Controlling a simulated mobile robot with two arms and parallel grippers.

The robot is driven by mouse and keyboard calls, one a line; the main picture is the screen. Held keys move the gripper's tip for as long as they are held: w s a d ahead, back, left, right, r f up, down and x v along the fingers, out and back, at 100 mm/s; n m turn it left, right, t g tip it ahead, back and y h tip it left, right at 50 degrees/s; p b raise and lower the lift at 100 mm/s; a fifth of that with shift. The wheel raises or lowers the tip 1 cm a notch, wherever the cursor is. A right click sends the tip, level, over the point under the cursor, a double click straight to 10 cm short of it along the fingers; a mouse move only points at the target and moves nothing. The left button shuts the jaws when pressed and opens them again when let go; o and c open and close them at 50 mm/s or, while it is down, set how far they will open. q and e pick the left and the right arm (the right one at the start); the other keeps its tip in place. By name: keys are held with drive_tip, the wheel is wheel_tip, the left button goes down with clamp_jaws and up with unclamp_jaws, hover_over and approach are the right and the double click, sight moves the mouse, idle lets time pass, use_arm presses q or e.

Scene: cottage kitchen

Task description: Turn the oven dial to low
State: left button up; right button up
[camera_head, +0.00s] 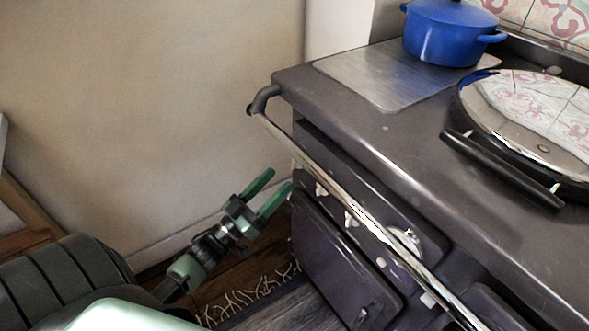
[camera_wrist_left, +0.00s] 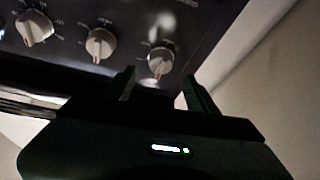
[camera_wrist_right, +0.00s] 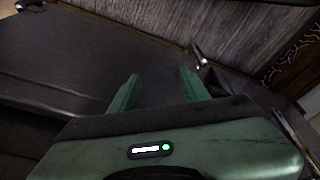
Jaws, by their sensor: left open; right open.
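The dark oven range (camera_head: 425,150) stands at the right in the head view. Its front panel carries pale dials under the chrome rail. The left wrist view shows a left dial (camera_wrist_left: 34,27), a middle dial (camera_wrist_left: 100,43) and a right dial (camera_wrist_left: 160,60); their markings are too blurred to read. My left gripper (camera_head: 280,181) is open and empty at the range's left front corner. In its wrist view, the fingers (camera_wrist_left: 158,77) point toward the right dial, apart from it. My right gripper (camera_wrist_right: 159,75) is open and empty beside a dark panel, outside the head view.
The chrome rail (camera_head: 350,205) runs along the range front, in front of the dials. An oven door (camera_head: 340,260) is below. A blue pot (camera_head: 447,35) and a round lid (camera_head: 530,125) are on top. A fringed rug (camera_head: 255,295) lies on the floor. A bare wall (camera_head: 150,100) is at left.

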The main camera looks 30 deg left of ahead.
sight(292, 166)
use_arm(q)
drive_tip(key=x, duration=0.6)
use_arm(e)
drive_tip(key=shift+w+r, duration=0.1)
drive_tip(key=shift+r, duration=0.2)
use_arm(q)
clamp_jaws()
